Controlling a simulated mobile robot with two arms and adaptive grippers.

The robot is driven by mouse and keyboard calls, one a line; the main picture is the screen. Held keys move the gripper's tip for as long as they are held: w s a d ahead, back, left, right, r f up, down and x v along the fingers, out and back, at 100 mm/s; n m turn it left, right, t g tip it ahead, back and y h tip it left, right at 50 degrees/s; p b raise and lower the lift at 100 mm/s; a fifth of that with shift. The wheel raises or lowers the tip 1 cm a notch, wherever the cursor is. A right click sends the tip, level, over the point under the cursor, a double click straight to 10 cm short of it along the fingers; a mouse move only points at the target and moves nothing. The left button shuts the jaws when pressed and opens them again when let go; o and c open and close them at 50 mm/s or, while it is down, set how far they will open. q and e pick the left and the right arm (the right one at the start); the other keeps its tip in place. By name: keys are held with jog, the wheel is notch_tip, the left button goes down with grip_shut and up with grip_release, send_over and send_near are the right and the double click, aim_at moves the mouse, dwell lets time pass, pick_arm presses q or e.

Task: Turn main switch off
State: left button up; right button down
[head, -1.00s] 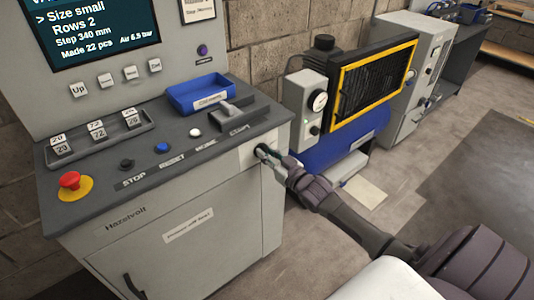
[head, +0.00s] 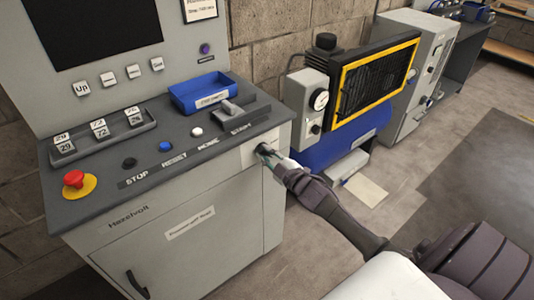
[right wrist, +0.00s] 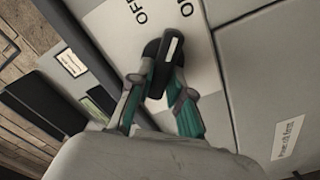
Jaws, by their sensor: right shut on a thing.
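The main switch is a black rotary handle with a pale stripe (right wrist: 168,65), on a light plate (right wrist: 115,25) lettered OFF and ON, in the right wrist view. The handle points up between the two words, leaning slightly right. My right gripper (right wrist: 160,85) is shut on the handle, one finger on each side. In the head view, my right gripper (head: 267,153) is at the upper right corner of the grey cabinet front and mostly hides the switch. The display (head: 97,27) above the console is dark. My left gripper is out of view.
The console (head: 215,155) carries a red stop button (head: 74,179), several push buttons and a blue tray (head: 205,94). A blue compressor (head: 345,145) with a yellow-framed grille stands right of the cabinet. Open floor (head: 455,170) lies at the right.

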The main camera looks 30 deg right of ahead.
jog(key=shift+a+f+n+b, duration=0.15)
jog(key=shift+n+b, duration=0.15)
jog(key=shift+n, duration=1.15)
jog(key=shift+d+f+n+b, duration=0.15)
jog(key=shift+n+b, duration=0.2)
jog(key=shift+n, duration=1.05)
jog(key=shift+a+f+n+b, duration=0.15)
jog(key=shift+n+b, duration=0.15)
jog(key=shift+n, duration=1.15)
jog(key=c, duration=1.1)
grip_release()
jog(key=shift+s, duration=0.15)
jog(key=s, duration=0.8)
jog(key=s+d, duration=0.1)
jog(key=s, duration=0.2)
jog(key=shift+s, duration=0.4)
